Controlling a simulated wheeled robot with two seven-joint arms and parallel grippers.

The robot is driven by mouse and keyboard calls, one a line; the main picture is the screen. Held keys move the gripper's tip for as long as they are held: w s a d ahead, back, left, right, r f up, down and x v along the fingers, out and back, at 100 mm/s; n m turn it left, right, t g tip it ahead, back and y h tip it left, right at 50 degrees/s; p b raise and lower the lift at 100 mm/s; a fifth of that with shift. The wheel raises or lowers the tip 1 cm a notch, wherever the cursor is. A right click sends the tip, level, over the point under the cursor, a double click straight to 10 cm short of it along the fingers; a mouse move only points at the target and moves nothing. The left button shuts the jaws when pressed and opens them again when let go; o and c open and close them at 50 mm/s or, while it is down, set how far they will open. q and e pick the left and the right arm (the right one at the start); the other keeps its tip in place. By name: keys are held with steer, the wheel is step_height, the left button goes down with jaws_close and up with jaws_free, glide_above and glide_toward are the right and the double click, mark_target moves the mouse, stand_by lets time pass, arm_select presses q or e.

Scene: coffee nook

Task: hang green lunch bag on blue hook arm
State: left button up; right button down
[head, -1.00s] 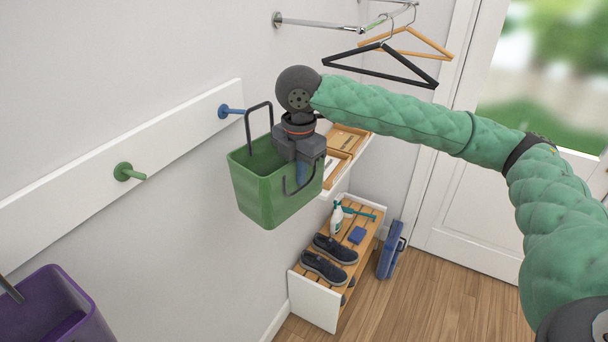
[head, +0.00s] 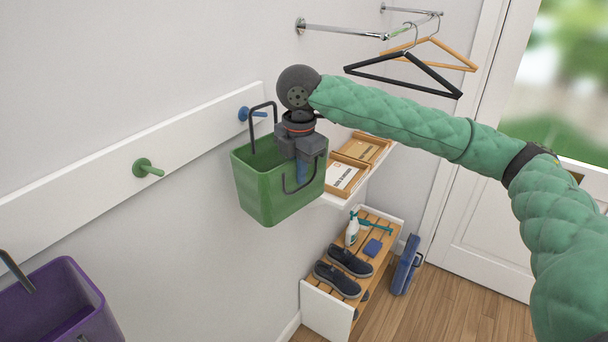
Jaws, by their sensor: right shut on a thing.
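The green lunch bag (head: 258,192) hangs in the air beside the wall, roughly upright, with two dark loop handles. The blue hook arm (head: 244,114) sticks out of the white wall rail. The bag's raised handle (head: 252,128) overlaps the tip of the blue hook arm in the picture; I cannot tell whether they touch or whether the hook is inside the loop. My left gripper is not in view.
A green hook arm (head: 146,168) is further left on the white rail (head: 80,172). A purple bag (head: 85,300) is at lower left. A shelf with wooden trays (head: 345,178) is right behind the bag. Hangers (head: 415,72) hang above; a shoe bench (head: 325,312) stands below.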

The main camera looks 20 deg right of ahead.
steer(key=shift+w+a+b, duration=0.45)
steer(key=shift+w+a, duration=0.2)
steer(key=shift+w, duration=0.2)
steer(key=shift+w+a+f, duration=0.1)
steer(key=shift+a, duration=0.05)
steer(key=shift+w+a+f+p, duration=0.25)
steer(key=shift+w+f+p, duration=0.1)
steer(key=shift+f+p, duration=0.25)
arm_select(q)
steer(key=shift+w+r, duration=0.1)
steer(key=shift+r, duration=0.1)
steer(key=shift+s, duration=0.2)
